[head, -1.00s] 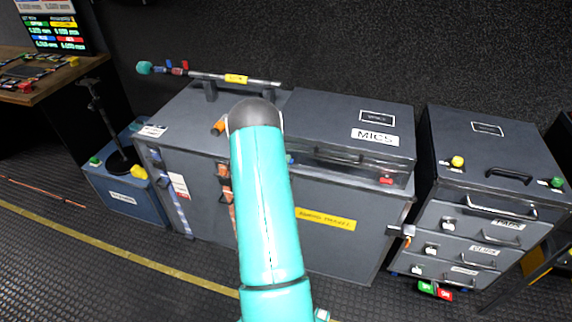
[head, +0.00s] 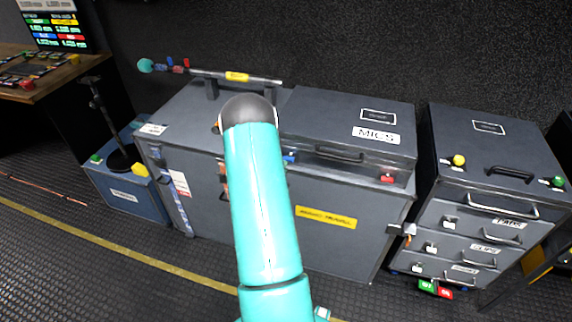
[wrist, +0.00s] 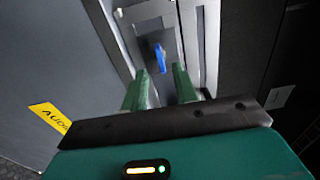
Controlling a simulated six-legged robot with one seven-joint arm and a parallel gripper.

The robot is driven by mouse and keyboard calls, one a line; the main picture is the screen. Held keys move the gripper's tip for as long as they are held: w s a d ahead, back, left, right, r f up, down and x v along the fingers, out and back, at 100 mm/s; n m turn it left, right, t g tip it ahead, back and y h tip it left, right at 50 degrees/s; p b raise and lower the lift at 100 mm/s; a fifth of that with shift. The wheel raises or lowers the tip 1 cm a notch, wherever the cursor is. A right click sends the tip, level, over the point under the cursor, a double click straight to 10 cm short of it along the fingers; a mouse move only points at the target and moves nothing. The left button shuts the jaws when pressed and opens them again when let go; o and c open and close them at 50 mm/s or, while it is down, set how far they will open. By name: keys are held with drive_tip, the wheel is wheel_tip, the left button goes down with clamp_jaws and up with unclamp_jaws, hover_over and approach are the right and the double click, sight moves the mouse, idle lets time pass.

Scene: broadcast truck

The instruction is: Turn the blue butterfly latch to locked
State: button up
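The blue butterfly latch (wrist: 160,57) shows in the wrist view as a narrow, nearly upright blue wing on a light grey plate (wrist: 152,25). My gripper (wrist: 160,78) has two green fingers with a clear gap between them. The latch appears just beyond the fingertips, in line with the gap, and nothing is seen between the fingers. I cannot tell whether they touch it. In the head view my gripper is hidden behind my teal arm. A small blue part (head: 290,157) shows beside the arm on the large case; I cannot tell whether it is this latch.
The large grey case (head: 340,255) carries a yellow label (head: 326,218), also in the wrist view (wrist: 50,117). A drawer cabinet (head: 500,150) stands right, a blue box (head: 115,190) left. Floor in front is open.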

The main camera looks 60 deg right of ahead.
drive_tip(key=s+a, duration=0.1)
drive_tip(key=a, duration=0.7)
drive_tip(key=shift+s+a, duration=0.2)
drive_tip(key=shift+a, duration=0.2)
drive_tip(key=w+a+r+n+t+y, duration=0.3)
drive_tip(key=w+r+n, duration=0.1)
drive_tip(key=w, duration=0.3)
drive_tip(key=w+a+r+n+t+y, duration=0.2)
drive_tip(key=w+a+r+n, duration=0.15)
drive_tip(key=w, duration=0.45)
drive_tip(key=w+a+r+n+t+y, duration=0.1)
drive_tip(key=w+a+r+n+y, duration=0.25)
drive_tip(key=a+r+n, duration=0.35)
drive_tip(key=w+a+r+n+t+y, duration=0.1)
drive_tip(key=w+a+r+n+y, duration=0.25)
drive_tip(key=a, duration=0.55)
drive_tip(key=s+a+r+n+y, duration=0.45)
drive_tip(key=a+r+n, duration=0.25)
drive_tip(key=a, duration=0.6)
drive_tip(key=s+a+r+n+g, duration=0.2)
drive_tip(key=s+a+n, duration=0.2)
drive_tip(key=s, duration=0.4)
drive_tip(key=s+a+r+n+g+y, duration=0.1)
drive_tip(key=s+a+n, duration=0.3)
drive_tip(key=s, duration=0.4)
drive_tip(key=shift+r+n+g, duration=0.6)
drive_tip(key=shift+r+n, duration=0.1)
drive_tip(key=shift+r, duration=0.15)
